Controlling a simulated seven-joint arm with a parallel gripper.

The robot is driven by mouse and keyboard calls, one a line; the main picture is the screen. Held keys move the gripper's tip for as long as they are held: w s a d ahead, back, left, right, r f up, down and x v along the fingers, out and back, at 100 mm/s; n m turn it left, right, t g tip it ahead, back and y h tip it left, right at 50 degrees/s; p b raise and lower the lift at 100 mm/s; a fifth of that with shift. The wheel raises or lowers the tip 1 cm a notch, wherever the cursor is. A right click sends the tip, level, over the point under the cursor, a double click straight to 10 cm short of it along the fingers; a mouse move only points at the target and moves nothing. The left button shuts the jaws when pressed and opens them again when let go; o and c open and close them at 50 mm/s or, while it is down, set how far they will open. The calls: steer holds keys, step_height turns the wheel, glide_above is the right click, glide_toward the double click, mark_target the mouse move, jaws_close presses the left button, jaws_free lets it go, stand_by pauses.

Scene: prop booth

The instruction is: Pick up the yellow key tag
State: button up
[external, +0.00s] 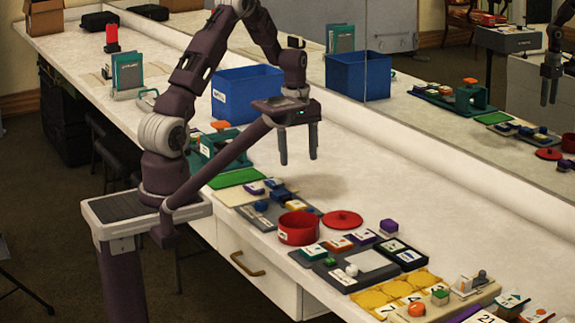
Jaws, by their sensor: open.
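My gripper (298,160) hangs above the long pale table, pointing down, with its two fingers apart and nothing between them. It is above the bare part of the table, behind the small props along the front edge. I cannot pick out a yellow key tag for certain at this size. Yellow pieces with numbers (374,299) lie in a patch at the lower right, well away from my gripper. Whether one of them is the tag I cannot tell.
A red pot (298,235), its red lid (343,219), dark trays and small coloured blocks line the front edge. A blue bin (236,99) stands behind my arm. A mirror along the back reflects the table. The table's right middle (430,190) is clear.

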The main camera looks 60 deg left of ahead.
steer(key=n, duration=0.2)
glide_above(296, 204)
steer(key=a, duration=0.1)
steer(key=shift+g, duration=0.3)
step_height(296, 204, down, 7)
steer(key=shift+s+a+f, duration=0.1)
steer(key=shift+s+f, duration=0.05)
steer(key=f, duration=0.4)
steer(key=d+f, duration=0.1)
steer(key=f, duration=0.1)
steer(key=shift+w, duration=0.25)
jaws_close()
